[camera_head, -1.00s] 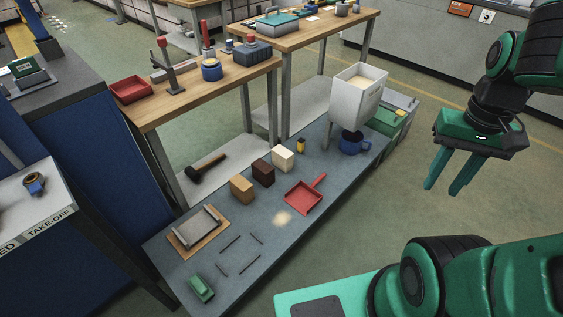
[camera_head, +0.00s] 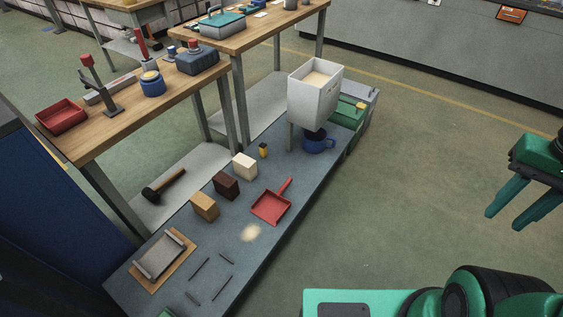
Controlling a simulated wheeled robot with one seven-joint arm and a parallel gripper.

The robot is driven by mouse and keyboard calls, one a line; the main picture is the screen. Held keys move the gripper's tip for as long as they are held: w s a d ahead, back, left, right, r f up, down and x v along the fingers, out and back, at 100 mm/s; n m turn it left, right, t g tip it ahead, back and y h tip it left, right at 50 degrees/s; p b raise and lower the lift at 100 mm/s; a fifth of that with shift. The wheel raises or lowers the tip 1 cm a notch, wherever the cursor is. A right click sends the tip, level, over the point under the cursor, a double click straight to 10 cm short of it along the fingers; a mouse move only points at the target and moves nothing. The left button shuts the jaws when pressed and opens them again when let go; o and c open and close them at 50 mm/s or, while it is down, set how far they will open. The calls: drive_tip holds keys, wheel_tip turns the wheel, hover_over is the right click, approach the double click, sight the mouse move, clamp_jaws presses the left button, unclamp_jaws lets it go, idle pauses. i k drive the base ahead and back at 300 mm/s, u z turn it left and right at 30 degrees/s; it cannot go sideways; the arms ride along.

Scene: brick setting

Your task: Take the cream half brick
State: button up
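The cream half brick (camera_head: 244,166) stands on the low grey-blue platform (camera_head: 262,252), in a row with a dark brown block (camera_head: 226,186) and a tan block (camera_head: 205,206). It is the one farthest up the row, and nothing touches it. My gripper (camera_head: 502,212) is at the right edge of the view, well to the right of the platform and in the air. Its two teal fingers are apart with nothing between them. Part of its body is cut off by the picture edge.
A red dustpan (camera_head: 271,207) lies right of the blocks, near a sand patch (camera_head: 251,233). A yellow-and-black item (camera_head: 264,150), a blue mug (camera_head: 318,142) and a white hopper (camera_head: 315,95) stand beyond the brick. Wooden workbenches (camera_head: 150,105) stand behind. The floor between gripper and platform is clear.

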sight(244, 167)
drive_tip(key=z, duration=1.5)
drive_tip(key=i, duration=1.8)
drive_tip(key=u, duration=2.75)
drive_tip(key=i, duration=0.15)
drive_tip(key=u, duration=0.8)
